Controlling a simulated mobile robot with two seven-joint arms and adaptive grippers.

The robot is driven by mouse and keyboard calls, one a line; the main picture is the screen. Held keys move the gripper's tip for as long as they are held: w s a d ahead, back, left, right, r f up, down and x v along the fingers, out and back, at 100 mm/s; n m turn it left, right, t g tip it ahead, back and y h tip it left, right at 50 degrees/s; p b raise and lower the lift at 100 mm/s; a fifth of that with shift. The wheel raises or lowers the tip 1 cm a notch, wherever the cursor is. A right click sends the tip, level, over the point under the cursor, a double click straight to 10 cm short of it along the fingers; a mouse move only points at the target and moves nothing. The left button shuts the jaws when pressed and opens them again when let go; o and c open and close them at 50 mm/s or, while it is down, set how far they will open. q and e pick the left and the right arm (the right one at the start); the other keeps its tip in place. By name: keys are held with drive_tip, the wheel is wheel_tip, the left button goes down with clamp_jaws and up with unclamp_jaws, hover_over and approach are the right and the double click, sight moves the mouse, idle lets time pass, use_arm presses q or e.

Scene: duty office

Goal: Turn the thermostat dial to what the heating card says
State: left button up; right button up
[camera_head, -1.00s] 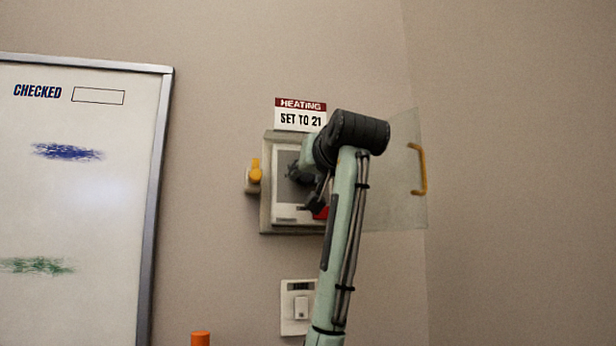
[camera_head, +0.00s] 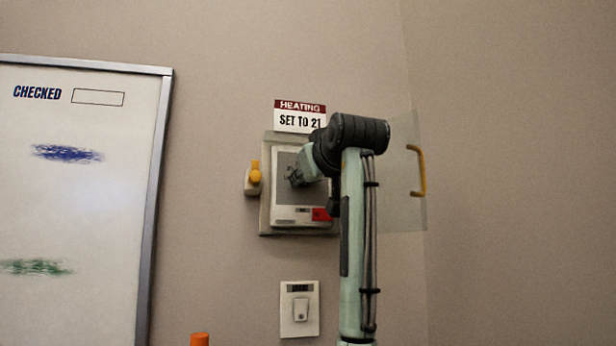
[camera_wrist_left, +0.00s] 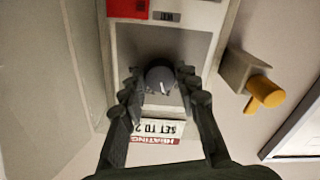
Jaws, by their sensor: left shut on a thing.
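The heating card (camera_head: 300,117) on the wall reads "HEATING, SET TO 21"; it shows upside down in the left wrist view (camera_wrist_left: 160,130). Below it is the thermostat (camera_head: 286,213), a white and grey panel in a beige box. My left gripper (camera_head: 297,178) is at its face. In the left wrist view my left gripper (camera_wrist_left: 160,77) has its fingers closed on either side of the round grey dial (camera_wrist_left: 160,75). A light pointer mark shows on the dial, but the number it points at is not readable. My right gripper is not in view.
A clear cover (camera_head: 405,205) with a yellow handle (camera_head: 421,170) stands open to the right of the box. A yellow latch (camera_head: 255,172) sits on its left. A wall switch (camera_head: 300,308) is below, and a whiteboard (camera_head: 90,220) is at the left.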

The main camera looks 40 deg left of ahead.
use_arm(q)
drive_tip(key=o, duration=1.2)
drive_tip(key=shift+c, duration=0.2)
drive_tip(key=v, duration=1.2)
drive_tip(key=shift+s, duration=0.1)
